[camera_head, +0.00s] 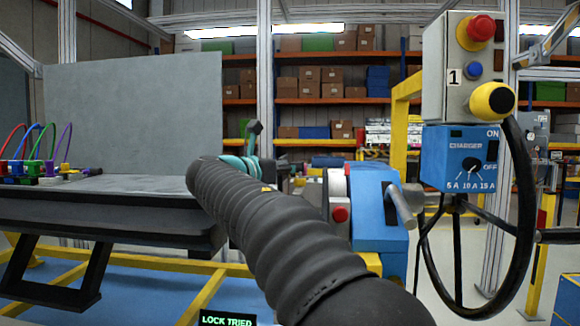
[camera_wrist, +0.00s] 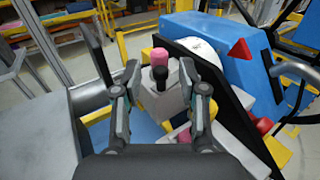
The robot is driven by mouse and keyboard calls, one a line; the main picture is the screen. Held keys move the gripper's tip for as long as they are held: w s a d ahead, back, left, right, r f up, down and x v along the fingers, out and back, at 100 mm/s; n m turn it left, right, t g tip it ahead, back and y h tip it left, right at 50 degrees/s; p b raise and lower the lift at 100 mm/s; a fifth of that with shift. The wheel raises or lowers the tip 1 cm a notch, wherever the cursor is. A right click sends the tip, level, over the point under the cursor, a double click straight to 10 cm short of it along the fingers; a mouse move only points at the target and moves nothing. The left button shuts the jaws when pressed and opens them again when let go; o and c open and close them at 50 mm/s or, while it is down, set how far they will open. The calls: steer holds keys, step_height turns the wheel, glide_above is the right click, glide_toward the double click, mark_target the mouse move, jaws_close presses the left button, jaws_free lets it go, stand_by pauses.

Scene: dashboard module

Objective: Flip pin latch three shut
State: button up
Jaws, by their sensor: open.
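I cannot pick out pin latch three, or any pin latch with its number, in either view. In the wrist view my gripper (camera_wrist: 160,72) is open, with a finger on each side of a pale grey block. The block carries a pink knob (camera_wrist: 160,57) and a black knob (camera_wrist: 158,75), which show between the fingertips. I cannot tell whether a finger touches the block. In the head view my dark ribbed arm hides most of my gripper and what lies behind it.
A blue housing (camera_head: 377,215) with a grey lever stands right of my arm. Further right are a charger box (camera_head: 462,158), a control box with a red button (camera_head: 481,27), and a black wheel. A dark bench (camera_head: 100,215) with coloured cables is left. A sign reads "LOCK TRIED" (camera_head: 227,320).

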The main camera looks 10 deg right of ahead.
steer(key=shift+w+d, duration=0.3)
steer(key=shift+d, duration=0.1)
jaws_close()
